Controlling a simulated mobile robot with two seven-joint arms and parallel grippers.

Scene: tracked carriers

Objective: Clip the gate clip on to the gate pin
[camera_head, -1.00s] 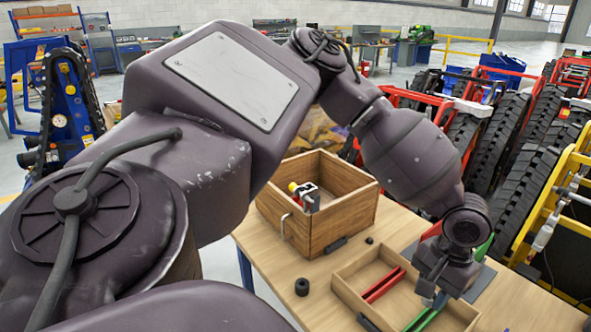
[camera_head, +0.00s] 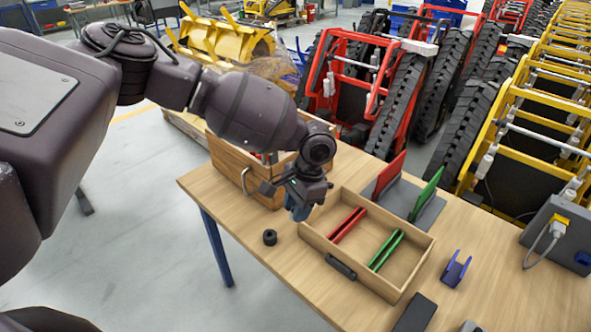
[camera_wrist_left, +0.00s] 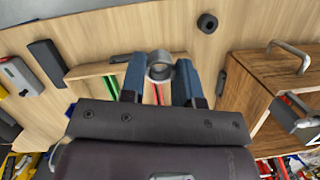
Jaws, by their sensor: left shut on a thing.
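My left gripper (camera_head: 302,210) is above the table, between the wooden crate and the shallow tray. In the left wrist view its blue fingers (camera_wrist_left: 158,72) are closed on a small grey ring-shaped piece (camera_wrist_left: 160,64), held at the fingertips. I cannot tell for certain whether this piece is the gate clip. A blue forked piece (camera_head: 456,270) stands apart on the table, right of the tray. A bent metal rod (camera_head: 245,181) sticks out of the crate's side; it also shows in the left wrist view (camera_wrist_left: 290,54). I cannot identify the gate pin. My right gripper is not in view.
The crate (camera_head: 230,160) stands behind the gripper. The shallow tray (camera_head: 420,256) holds red and green rails. Red and green upright plates (camera_head: 426,193) stand behind it. A black ring (camera_head: 270,237) lies near the front edge. A grey box (camera_head: 560,238) stands at right.

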